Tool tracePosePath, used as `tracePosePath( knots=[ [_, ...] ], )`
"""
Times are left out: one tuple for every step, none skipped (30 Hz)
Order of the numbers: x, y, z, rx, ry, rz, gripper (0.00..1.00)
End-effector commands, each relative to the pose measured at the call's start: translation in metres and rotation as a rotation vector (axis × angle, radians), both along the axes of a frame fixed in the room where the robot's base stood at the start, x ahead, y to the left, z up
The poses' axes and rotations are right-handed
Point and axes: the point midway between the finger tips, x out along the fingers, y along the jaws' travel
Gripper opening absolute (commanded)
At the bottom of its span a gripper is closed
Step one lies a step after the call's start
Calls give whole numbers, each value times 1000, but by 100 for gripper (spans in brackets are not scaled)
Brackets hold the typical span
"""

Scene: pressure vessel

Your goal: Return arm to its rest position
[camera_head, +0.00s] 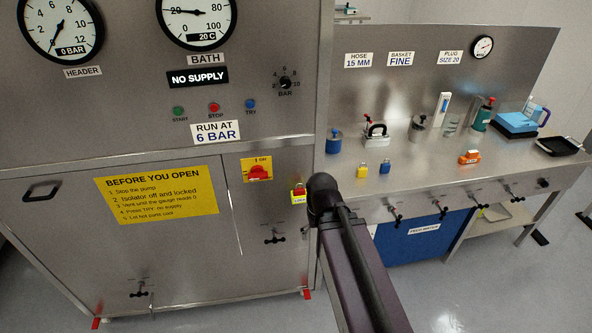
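My arm (362,262) rises from the bottom of the picture and ends in a dark joint (325,197) in front of the right edge of the steel cabinet. My gripper cannot be seen; it is hidden behind the arm or out of view.
The steel cabinet (60,235) with gauges and a red isolator knob (259,172) fills the left. On the right, a steel bench (420,180) bears padlocks, an iron-like tool, bottles and a blue scale (514,124). Taps project from its front. Floor is clear at lower right.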

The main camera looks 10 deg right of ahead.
Motion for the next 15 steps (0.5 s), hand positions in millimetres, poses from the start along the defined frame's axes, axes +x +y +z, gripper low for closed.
tracePosePath(
  knots=[
    [0,0,-7,0,0,0,96],
    [0,0,-10,0,0,0,96],
    [0,0,-15,0,-1,0,96],
    [0,0,-18,0,-1,0,96],
    [0,0,-22,0,-1,0,96],
    [0,0,-27,0,-1,0,96],
    [0,0,-30,0,-1,0,96],
    [0,0,-33,0,-1,0,96],
    [0,0,-37,0,-1,1,96],
    [0,0,-39,0,-1,1,96],
    [0,0,-41,0,-1,1,96],
    [0,0,-42,0,-1,1,96],
    [0,0,-43,0,-1,1,96],
    [0,0,-44,0,-1,1,96],
    [0,0,-44,0,-1,1,96]
  ],
)
